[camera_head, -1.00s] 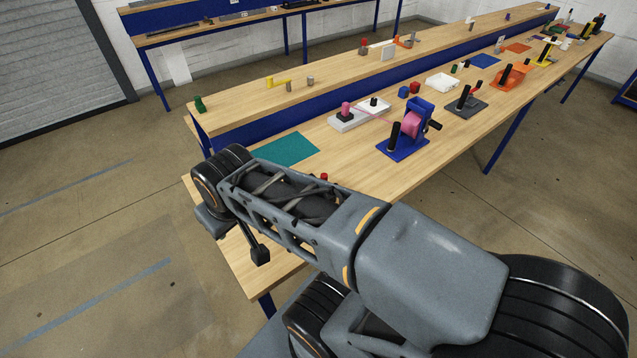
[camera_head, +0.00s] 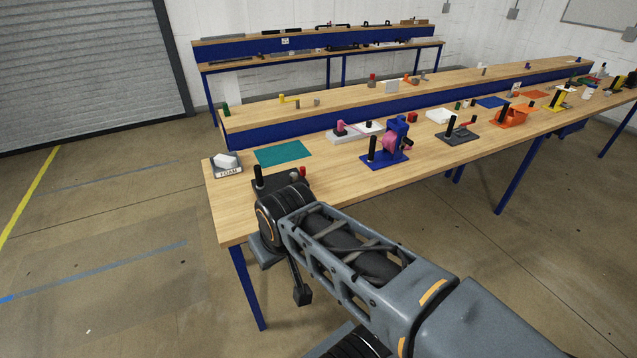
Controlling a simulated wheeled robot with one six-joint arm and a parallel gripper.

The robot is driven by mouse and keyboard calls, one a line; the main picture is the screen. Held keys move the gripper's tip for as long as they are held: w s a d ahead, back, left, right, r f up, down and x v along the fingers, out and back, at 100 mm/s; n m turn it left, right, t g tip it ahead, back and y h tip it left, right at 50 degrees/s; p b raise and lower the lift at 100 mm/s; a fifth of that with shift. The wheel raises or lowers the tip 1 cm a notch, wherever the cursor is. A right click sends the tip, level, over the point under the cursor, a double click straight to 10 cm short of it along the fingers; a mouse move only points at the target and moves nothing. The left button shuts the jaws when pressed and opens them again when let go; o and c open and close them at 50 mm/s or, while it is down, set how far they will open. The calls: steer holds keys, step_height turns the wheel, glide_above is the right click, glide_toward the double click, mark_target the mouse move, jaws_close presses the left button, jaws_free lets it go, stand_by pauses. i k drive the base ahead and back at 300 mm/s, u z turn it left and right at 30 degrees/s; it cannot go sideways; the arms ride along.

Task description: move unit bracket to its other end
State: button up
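I cannot make out which thing is the unit bracket. Several dark, long, low pieces (camera_head: 345,47) lie on the lower level of the far bench (camera_head: 222,64), too small to tell apart. A dark bar on raised feet (camera_head: 333,25) stands on that bench's upper level. My arm reaches from the lower right over the front corner of the near bench (camera_head: 228,222). My gripper's fingers cannot be made out, and nothing held shows.
The near bench carries a foam tray (camera_head: 227,171), a teal mat (camera_head: 283,153), a blue stand with a pink reel (camera_head: 385,158), a white tray (camera_head: 440,116) and a grey base with a black post (camera_head: 457,136). Open floor lies to the left, before the shutter.

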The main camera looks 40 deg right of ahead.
mark_target(303, 169)
steer(key=z, duration=0.65)
steer(key=i, duration=1.1)
steer(key=u, duration=0.05)
